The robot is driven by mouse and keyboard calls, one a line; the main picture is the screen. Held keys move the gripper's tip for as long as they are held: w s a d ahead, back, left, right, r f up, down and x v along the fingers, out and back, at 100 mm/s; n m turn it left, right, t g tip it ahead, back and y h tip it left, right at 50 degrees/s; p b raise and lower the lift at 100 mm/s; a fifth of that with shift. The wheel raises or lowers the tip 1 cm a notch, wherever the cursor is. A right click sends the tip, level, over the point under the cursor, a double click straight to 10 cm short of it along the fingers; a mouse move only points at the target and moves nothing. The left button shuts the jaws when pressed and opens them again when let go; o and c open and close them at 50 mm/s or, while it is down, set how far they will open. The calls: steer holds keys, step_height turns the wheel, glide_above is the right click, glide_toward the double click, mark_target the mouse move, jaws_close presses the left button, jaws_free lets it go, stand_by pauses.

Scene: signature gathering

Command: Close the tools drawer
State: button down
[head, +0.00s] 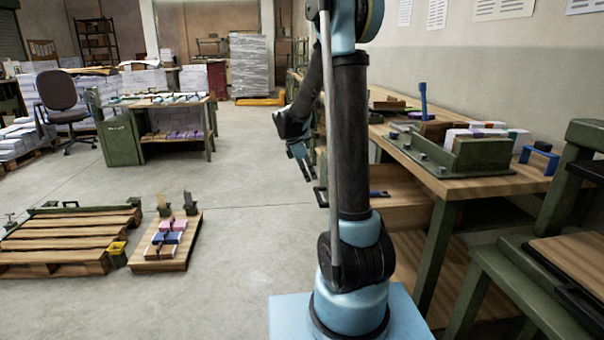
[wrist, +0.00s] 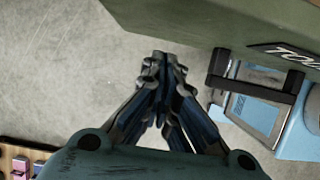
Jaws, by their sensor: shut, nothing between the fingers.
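The tools drawer shows in the wrist view as a grey-green front (wrist: 205,22) with a label (wrist: 290,56) of which "TOOL" can be read. Its black bar handle (wrist: 250,87) stands out from that front. In the head view the handle (head: 320,195) shows left of my arm, and the drawer's wooden inside (head: 405,190) shows to the right, pulled out beside the workbench. My arm hides much of the drawer. My gripper (wrist: 163,62) is shut and empty, left of the handle and apart from it. The gripper (head: 305,172) hangs just above the handle in the head view.
A workbench (head: 480,186) with a green tray (head: 432,158) stands at the right. A green chair (head: 500,270) is at the front right. A pallet (head: 65,240) and a small wooden board (head: 160,258) lie at the left. The floor between is clear.

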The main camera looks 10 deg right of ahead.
steer(key=shift+d, duration=0.8)
steer(key=shift+d, duration=0.1)
